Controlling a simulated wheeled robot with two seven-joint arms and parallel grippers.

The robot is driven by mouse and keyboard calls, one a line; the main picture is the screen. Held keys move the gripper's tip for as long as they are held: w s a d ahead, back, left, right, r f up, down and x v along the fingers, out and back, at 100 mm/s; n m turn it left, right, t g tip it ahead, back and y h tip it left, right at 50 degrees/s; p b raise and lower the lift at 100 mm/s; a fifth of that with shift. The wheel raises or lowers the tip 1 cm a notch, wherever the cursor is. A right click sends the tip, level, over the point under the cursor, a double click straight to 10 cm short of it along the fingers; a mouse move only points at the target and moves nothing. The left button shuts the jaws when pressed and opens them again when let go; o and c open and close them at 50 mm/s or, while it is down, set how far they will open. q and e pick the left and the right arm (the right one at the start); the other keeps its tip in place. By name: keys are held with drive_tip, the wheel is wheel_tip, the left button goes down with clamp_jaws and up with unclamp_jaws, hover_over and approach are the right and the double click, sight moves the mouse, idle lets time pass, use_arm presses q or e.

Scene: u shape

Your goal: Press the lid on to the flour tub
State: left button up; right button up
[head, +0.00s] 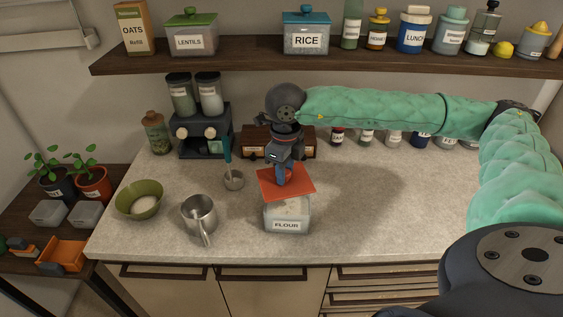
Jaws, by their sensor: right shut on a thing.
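The flour tub (287,220) is a clear square container with a FLOUR label, standing on the counter near its front edge. White flour shows inside it. The orange-red lid (300,188) is over the tub's top, turned and sitting askew, with part of the tub's mouth showing at the front. I cannot tell whether the lid touches the rim. My right gripper (285,177) points down from above and is shut on the lid's raised knob, which the fingers partly hide. My left gripper is not in view.
A wooden drawer box (258,142) and jars stand behind. A shelf (260,52) runs above. The counter right of the tub is clear.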

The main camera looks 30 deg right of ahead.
sight(289, 179)
drive_tip(key=shift+d+m, duration=0.25)
drive_tip(key=shift+m, duration=0.25)
drive_tip(key=shift+d+m, duration=0.3)
drive_tip(key=shift+m, duration=1.1)
drive_tip(key=shift+f, duration=2)
drive_tip(key=shift+f+b, duration=0.25)
drive_tip(key=shift+b, duration=0.1)
drive_tip(key=shift+f+b, duration=0.75)
drive_tip(key=shift+b, duration=0.1)
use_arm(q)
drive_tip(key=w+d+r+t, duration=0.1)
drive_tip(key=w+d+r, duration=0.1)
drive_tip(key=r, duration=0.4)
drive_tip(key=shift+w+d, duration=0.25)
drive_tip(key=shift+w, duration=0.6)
use_arm(e)
drive_tip(key=shift+f, duration=0.2)
use_arm(q)
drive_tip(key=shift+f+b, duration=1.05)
drive_tip(key=shift+b, duration=0.2)
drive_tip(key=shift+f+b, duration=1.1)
use_arm(e)
drive_tip(key=shift+f, duration=0.15)
